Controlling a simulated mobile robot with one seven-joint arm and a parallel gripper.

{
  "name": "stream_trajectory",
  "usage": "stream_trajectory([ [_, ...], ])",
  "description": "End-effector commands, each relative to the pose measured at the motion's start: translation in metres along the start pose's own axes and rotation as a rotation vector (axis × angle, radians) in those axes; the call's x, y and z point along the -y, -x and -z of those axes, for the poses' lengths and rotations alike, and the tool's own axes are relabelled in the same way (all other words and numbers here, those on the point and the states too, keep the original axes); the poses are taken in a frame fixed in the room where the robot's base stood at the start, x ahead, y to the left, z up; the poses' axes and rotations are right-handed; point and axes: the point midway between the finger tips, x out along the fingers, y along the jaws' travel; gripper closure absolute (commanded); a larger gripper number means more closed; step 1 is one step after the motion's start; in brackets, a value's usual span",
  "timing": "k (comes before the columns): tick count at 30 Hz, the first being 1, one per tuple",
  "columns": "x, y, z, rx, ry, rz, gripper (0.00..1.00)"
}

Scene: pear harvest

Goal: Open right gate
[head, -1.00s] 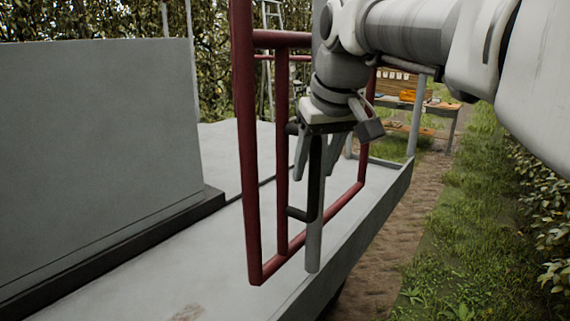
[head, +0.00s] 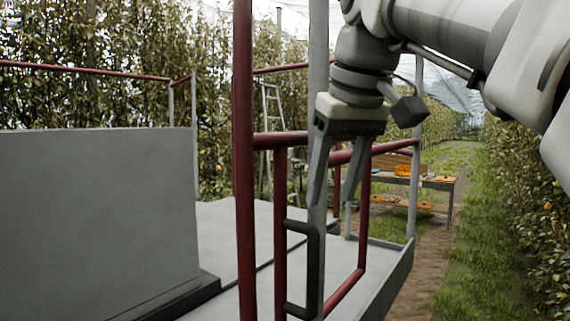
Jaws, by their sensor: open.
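The red tubular gate (head: 281,235) stands upright at the platform's side in the head view, beside a thick red post (head: 243,160). Whether the gate is latched cannot be told.
A large grey box (head: 95,220) fills the left of the platform (head: 385,285). A wooden table (head: 450,190) with orange items stands behind. A ladder (head: 270,130) leans among the trees. A grass path (head: 460,250) runs clear along the right, beside a hedge.

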Motion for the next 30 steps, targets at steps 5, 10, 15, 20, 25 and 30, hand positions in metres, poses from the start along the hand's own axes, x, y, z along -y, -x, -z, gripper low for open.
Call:
stream_trajectory([
  [5, 0.0, 0.019, 0.001, 0.0, -0.001, 0.0, 0.45],
  [10, 0.0, 0.024, 0.0, 0.002, 0.0, 0.0, 0.45],
  [15, 0.0, 0.023, 0.0, 0.002, 0.0, 0.0, 0.45],
  [20, 0.0, 0.023, 0.0, 0.001, 0.0, 0.0, 0.69],
  [25, 0.008, 0.002, -0.003, 0.047, 0.059, -0.013, 0.99],
  [30, 0.037, -0.076, -0.022, 0.22, 0.321, -0.085, 1.0],
])
